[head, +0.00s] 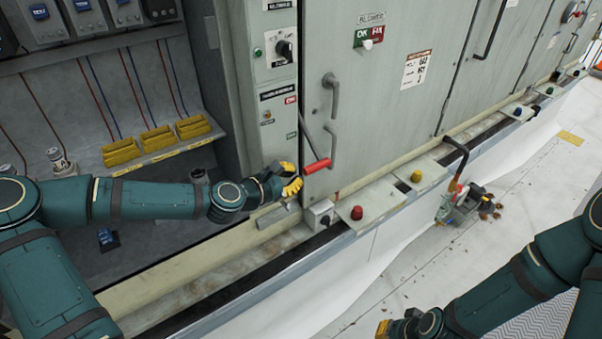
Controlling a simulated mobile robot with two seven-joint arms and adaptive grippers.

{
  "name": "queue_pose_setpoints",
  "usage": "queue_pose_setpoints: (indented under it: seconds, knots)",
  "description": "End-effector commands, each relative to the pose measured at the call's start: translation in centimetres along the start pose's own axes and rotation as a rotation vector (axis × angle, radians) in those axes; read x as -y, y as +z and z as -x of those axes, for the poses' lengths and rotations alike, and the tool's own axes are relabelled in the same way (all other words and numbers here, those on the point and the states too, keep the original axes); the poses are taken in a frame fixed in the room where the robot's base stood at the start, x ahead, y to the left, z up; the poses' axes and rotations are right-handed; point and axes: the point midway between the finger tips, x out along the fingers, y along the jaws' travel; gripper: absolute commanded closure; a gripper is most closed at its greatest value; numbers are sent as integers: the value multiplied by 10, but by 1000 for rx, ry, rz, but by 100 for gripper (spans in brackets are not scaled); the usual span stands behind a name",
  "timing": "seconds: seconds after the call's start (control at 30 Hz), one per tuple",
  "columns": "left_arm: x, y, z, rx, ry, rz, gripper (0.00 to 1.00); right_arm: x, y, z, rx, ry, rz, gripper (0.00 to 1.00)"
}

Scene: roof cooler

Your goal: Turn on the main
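A grey lever with a red grip (317,166) sticks out low on the left edge of the grey cabinet's front, its grip slanting outward to the right. Beside its arm is a narrow panel (277,112) with a red label above a green one; their small print is hard to read. My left gripper (291,178) is just left of the red grip, yellow fingertips apart, with nothing visible between them. It looks close to the grip, but I cannot tell whether they touch. My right gripper (383,328) is low at the bottom edge, away from the cabinet, partly hidden by its own wrist.
A black rotary switch (285,49) sits above the lever. Door handles (331,95) protrude nearby. Red (356,212) and yellow (415,176) buttons line the ledge. An open bay with yellow blocks (158,138) is at left. A small machine (464,203) stands on the white floor.

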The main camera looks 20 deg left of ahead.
Motion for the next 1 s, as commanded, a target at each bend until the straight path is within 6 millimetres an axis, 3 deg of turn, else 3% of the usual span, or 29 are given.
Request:
queue_pose_setpoints:
  seconds: [0.2,0.4,1.0]
  knots:
    - [0,3,-27,1,-1,-2,100,0,0,-1,0,0,0,100]
    - [0,17,-20,0,0,-1,100,1,0,3,0,-1,0,100]
    - [0,24,-24,2,-8,19,100,2,-1,6,0,-1,0,100]
